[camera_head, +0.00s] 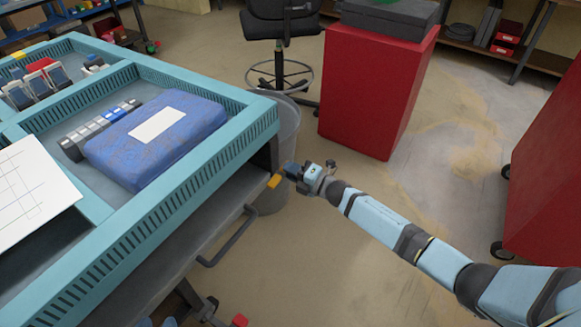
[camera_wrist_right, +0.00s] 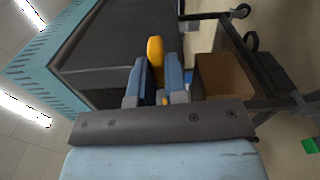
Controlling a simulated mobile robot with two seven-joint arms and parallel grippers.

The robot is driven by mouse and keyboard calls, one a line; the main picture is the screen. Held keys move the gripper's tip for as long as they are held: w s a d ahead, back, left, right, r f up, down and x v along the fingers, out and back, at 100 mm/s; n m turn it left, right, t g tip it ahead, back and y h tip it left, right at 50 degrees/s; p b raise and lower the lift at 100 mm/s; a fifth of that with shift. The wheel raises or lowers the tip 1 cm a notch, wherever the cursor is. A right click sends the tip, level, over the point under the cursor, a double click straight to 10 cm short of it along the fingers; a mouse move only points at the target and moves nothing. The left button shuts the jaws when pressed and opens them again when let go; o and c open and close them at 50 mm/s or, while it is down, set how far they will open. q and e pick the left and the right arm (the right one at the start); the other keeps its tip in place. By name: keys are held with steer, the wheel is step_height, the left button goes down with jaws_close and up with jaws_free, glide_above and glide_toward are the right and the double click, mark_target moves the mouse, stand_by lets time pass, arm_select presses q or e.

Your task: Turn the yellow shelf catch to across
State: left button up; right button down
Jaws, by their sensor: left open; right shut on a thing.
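The yellow shelf catch (camera_head: 275,181) is at the near right corner of the workbench, below the turquoise top, and only a small end of it shows in the head view. In the right wrist view the yellow catch (camera_wrist_right: 155,58) stands upright in the picture between two blue fingers. My right gripper (camera_head: 285,174) reaches the catch from the right and is shut on it. The same gripper (camera_wrist_right: 155,85) shows close up in the wrist view. The fingers hide the catch's lower part, and its turn relative to the shelf is hard to tell. My left gripper is out of view.
The turquoise workbench (camera_head: 180,203) holds a blue case (camera_head: 125,160) and a row of sockets. A grey shelf (camera_head: 175,235) and bar handle (camera_head: 222,247) lie below its edge. A grey bin (camera_head: 286,130) stands behind my right gripper. A red cabinet (camera_head: 365,95) is farther back.

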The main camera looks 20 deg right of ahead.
arm_select(q)
steer(key=shift+a+r, duration=0.1)
steer(key=shift+r, duration=0.05)
arm_select(e)
steer(key=shift+f+m, duration=0.15)
steer(key=shift+m, duration=0.45)
steer(key=c, duration=1.1)
jaws_free()
steer(key=shift+c, duration=0.2)
arm_select(q)
steer(key=shift+a+p, duration=0.2)
steer(key=shift+p, duration=0.95)
arm_select(e)
steer(key=v, duration=1.4)
